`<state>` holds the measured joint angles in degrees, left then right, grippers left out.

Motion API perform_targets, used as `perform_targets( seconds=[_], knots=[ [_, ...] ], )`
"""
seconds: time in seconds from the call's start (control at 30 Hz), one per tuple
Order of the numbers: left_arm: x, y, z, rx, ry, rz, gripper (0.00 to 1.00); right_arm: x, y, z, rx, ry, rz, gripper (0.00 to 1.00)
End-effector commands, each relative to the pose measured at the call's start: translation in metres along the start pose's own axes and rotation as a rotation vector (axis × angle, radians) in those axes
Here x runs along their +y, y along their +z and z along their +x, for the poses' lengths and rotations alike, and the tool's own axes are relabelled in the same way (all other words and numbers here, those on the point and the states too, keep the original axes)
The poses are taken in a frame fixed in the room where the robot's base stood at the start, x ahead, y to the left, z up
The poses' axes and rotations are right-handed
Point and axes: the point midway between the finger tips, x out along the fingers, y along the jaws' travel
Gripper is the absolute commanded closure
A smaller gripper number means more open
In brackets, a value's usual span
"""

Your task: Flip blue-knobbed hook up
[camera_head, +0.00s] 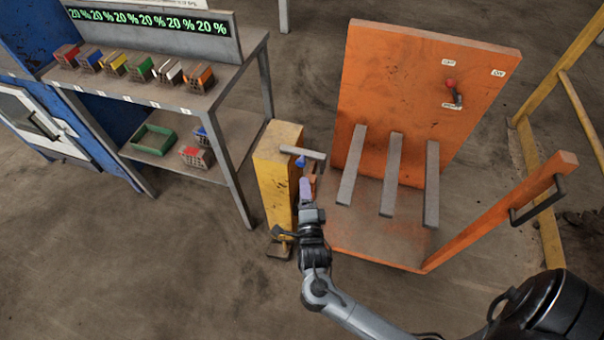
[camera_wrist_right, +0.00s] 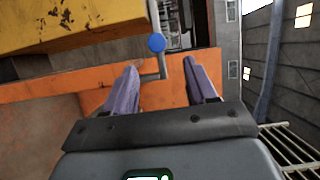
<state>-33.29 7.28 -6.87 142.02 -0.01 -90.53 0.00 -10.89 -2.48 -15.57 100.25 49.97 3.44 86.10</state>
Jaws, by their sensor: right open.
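The blue knob (camera_head: 301,162) is at the top of the yellow post (camera_head: 275,180), just under a grey bar (camera_head: 305,152). In the right wrist view the blue knob (camera_wrist_right: 156,43) sits on a thin grey metal hook (camera_wrist_right: 161,65), which bends to the left at its lower end in the picture. My right gripper (camera_head: 306,187) is close to the knob, just below it in the head view. Its purple fingers are apart and empty in the wrist view (camera_wrist_right: 162,75), with the knob just beyond the gap between the tips. My left gripper is not in view.
An orange cart (camera_head: 380,225) with grey slats and a tall back panel stands right of the post. A red-knobbed lever (camera_head: 451,85) is on that panel. A shelf table (camera_head: 215,95) with several coloured bricks stands left. Yellow railing (camera_head: 540,190) is at right.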

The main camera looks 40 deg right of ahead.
Motion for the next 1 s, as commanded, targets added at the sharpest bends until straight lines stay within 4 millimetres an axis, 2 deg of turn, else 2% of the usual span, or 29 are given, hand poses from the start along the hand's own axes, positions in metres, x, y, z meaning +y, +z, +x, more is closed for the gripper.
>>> perform_targets(
  seconds=[0.03,0.27,0.7,1.0],
  knots=[
    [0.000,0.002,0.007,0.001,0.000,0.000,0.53,0.006,0.001,0.002,0.000,-0.004,0.003,0.44],
    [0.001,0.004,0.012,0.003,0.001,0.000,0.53,0.006,0.002,0.019,0.000,-0.010,0.004,0.44],
    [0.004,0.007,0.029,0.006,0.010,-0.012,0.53,0.005,0.002,0.086,-0.001,-0.009,0.004,0.44],
    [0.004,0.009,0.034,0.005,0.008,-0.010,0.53,0.005,0.002,0.109,-0.001,-0.007,0.005,0.44]
  ],
)
